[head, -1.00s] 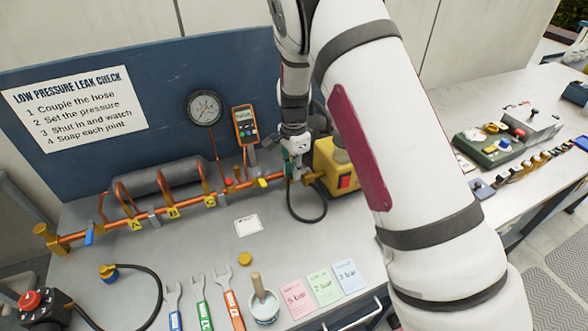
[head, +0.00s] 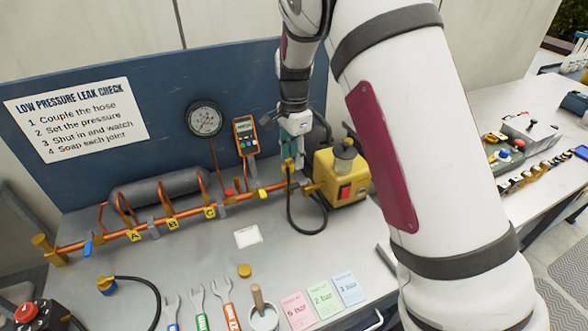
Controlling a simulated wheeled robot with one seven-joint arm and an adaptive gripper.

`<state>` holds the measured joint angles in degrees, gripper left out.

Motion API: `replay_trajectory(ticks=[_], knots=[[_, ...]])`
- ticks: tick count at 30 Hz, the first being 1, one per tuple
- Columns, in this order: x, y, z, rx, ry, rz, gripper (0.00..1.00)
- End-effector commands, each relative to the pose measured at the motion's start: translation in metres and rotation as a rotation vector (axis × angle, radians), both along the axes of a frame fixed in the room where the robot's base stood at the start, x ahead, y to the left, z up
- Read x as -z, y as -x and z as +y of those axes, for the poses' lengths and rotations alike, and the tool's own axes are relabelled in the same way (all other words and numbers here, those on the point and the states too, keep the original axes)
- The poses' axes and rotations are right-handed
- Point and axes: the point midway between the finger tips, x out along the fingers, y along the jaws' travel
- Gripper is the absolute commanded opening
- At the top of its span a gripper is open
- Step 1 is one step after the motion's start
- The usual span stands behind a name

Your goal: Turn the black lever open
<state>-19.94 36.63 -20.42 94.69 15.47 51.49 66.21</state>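My gripper (head: 291,160) points down over the right end of the copper pipe (head: 190,212), just left of the yellow pump box (head: 340,177). Its fingers are small and overlap the fittings there, so I cannot tell whether they are open or shut, or touching anything. I cannot make out the black lever for certain; the gripper may hide it. A dark slanted bar (head: 354,138) shows behind the yellow box, but I cannot tell what it is.
A gauge (head: 204,118) and an orange meter (head: 245,136) stand behind the pipe. A black hose (head: 305,231) loops below the gripper. Wrenches (head: 197,296), a pot (head: 264,317) and coloured cards (head: 322,299) lie in front. The bench between is mostly clear.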

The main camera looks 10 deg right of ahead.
Motion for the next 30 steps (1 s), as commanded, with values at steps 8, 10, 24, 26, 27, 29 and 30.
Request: replay_trajectory(ticks=[8,10,24,26,27,29,30], knots=[[-0.026,0.000,0.000,0.000,0.001,0.000,0.35],[-0.028,0.000,0.000,0.000,0.001,0.000,0.35],[-0.054,0.013,-0.005,-0.058,-0.024,-0.026,0.35],[-0.070,0.023,-0.009,-0.098,-0.036,-0.042,0.35],[-0.081,0.031,-0.011,-0.130,-0.044,-0.054,0.35],[-0.097,0.043,-0.014,-0.183,-0.055,-0.075,0.35],[-0.107,0.052,-0.016,-0.218,-0.061,-0.089,0.35]])
